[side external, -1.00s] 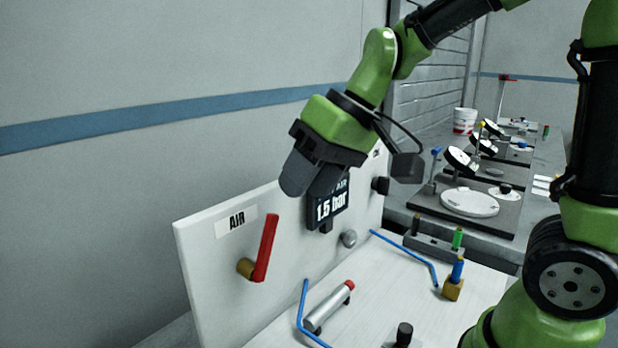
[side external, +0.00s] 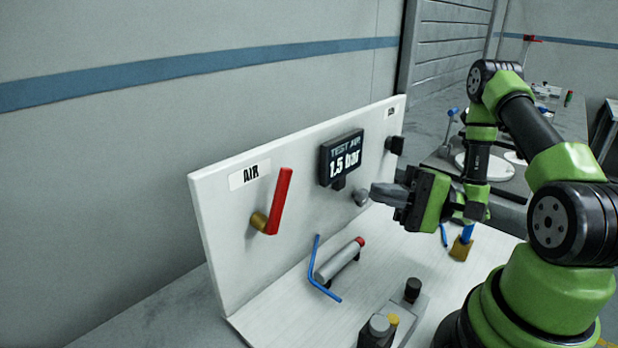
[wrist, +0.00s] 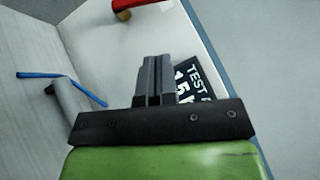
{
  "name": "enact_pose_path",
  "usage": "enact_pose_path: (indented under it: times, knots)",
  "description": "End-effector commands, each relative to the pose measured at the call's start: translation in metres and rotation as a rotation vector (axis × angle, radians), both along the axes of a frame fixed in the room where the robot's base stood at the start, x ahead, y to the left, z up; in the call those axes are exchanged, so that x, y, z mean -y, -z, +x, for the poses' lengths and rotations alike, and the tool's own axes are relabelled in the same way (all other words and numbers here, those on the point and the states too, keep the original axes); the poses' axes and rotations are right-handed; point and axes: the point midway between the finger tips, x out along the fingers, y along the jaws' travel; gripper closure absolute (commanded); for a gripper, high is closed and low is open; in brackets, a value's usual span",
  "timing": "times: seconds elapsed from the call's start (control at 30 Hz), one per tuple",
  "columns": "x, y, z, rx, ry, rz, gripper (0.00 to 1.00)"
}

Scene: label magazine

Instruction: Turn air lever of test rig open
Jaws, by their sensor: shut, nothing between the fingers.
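The red air lever (side external: 279,202) is on the white upright panel (side external: 228,222), below the AIR label (side external: 250,174). It points up with a slight lean to the right, from a brass valve body (side external: 260,222). In the wrist view, part of the red lever (wrist: 130,4) shows at the top edge. My gripper (side external: 378,192) is shut and empty, to the right of the lever and clear of it, in front of the panel. Its closed fingers (wrist: 154,62) point toward the lever's side in the wrist view. The pressure display (side external: 341,158) reads 1.5 bar.
A silver cylinder with a red end (side external: 338,262) and a blue tube (side external: 318,272) lie on the rig's white base below the lever. A block with dark knobs (side external: 385,325) stands in front. The space before the lever looks clear.

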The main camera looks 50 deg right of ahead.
Motion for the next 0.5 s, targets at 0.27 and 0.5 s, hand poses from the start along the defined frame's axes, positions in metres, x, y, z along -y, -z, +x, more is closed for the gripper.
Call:
enact_pose_path:
  times: [0.27, 0.5]
  knots:
    - [0.003, 0.001, 0.009, 0.009, 0.095, 0.031, 1.0]
    - [-0.023, -0.009, 0.035, 0.01, 0.088, 0.028, 1.0]
